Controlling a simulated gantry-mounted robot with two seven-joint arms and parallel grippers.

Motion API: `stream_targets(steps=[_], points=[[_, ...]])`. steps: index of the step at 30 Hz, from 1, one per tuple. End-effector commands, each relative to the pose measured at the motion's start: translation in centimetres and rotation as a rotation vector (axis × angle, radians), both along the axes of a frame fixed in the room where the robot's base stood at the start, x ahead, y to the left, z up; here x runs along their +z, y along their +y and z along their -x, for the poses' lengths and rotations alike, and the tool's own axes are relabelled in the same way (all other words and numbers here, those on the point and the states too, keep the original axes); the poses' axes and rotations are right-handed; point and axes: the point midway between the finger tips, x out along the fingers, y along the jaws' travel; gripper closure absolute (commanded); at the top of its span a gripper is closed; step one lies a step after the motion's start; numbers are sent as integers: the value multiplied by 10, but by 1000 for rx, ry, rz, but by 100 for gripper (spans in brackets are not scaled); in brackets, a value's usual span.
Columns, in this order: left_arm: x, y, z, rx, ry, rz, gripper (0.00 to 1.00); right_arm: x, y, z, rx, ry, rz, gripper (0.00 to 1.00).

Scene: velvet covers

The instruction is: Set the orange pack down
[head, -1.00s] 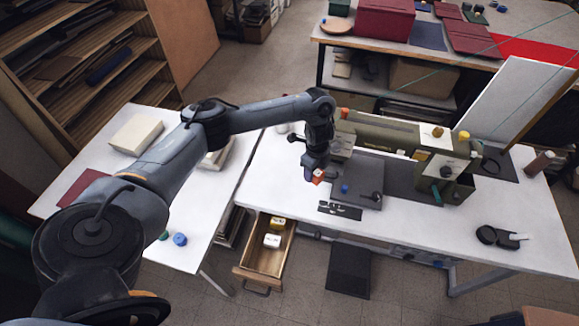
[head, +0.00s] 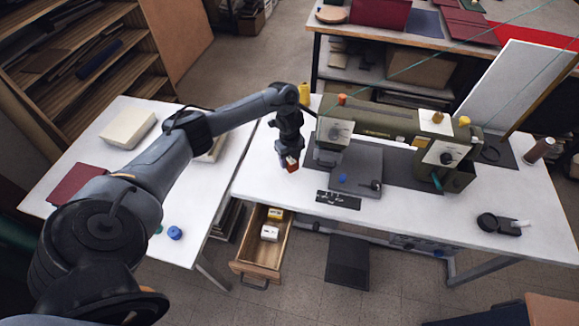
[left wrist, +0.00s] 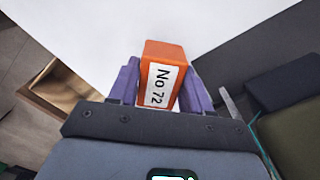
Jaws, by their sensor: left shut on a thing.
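In the head view the pack (head: 292,164) shows small and orange-red below my left gripper (head: 290,158), over the white table (head: 262,170) left of the sewing machine. I cannot tell whether the pack touches the table. My right gripper is not in view.
The olive sewing machine (head: 385,122) and its grey plate (head: 357,168) stand right of the pack. An open wooden drawer (head: 252,250) holding small yellow and white packs juts out below the table's front edge.

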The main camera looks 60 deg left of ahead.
Motion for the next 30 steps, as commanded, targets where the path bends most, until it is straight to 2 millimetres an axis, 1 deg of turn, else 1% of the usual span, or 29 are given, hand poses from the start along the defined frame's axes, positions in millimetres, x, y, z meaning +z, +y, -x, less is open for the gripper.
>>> stream_targets(steps=[9, 18, 22, 23, 27, 30], points=[[-34, 0, 0, 1, 2, 0, 81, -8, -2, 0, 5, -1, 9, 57], [-36, 0, 0, 0, 0, 0, 81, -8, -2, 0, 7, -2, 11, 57], [-40, 0, 0, 1, 0, 0, 81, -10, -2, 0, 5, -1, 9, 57], [-39, 0, 0, 1, 0, 0, 48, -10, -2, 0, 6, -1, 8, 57], [-39, 0, 0, 1, 0, 0, 27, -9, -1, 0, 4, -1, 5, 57], [-39, 0, 0, 1, 0, 0, 26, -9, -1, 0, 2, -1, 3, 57]])
